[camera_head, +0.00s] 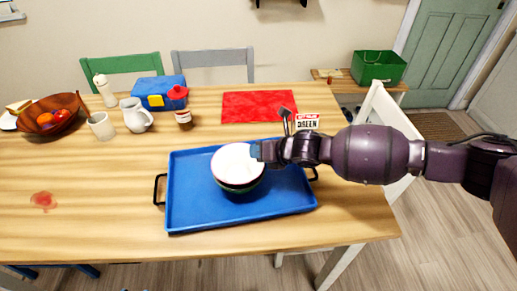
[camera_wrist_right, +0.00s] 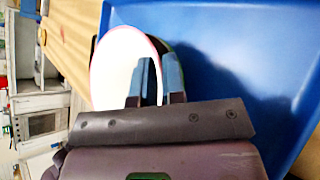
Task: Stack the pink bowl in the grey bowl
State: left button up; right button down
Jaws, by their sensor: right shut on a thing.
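The pink bowl (camera_head: 236,162), white inside with a pinkish-red rim, is over the blue tray (camera_head: 186,209). A darker, greenish bowl surface (camera_head: 241,191) shows right below it; I cannot make out a clearly grey bowl or tell whether the two are fully nested. My right gripper (camera_head: 259,151) is shut on the pink bowl's right rim. In the right wrist view the fingers (camera_wrist_right: 151,80) grip the rim of the pink bowl (camera_wrist_right: 118,62), with a dark edge behind it. My left gripper is not in view.
The tray has black handles and bare room around the bowls. Behind it are a red placemat (camera_head: 259,106), a blue lunch box (camera_head: 158,93), a jar (camera_head: 184,118), a white pitcher (camera_head: 136,116) and a wooden fruit bowl (camera_head: 47,120). The table's front left is mostly clear.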

jog(key=c, duration=1.3)
grip_release()
jog(key=shift+r, duration=0.1)
jog(key=shift+o, duration=0.5)
jog(key=shift+r, duration=0.2)
jog(key=p+v, duration=0.2)
jog(key=v, duration=1)
jog(key=shift+r+p, duration=0.3)
jog(key=shift+r, duration=0.05)
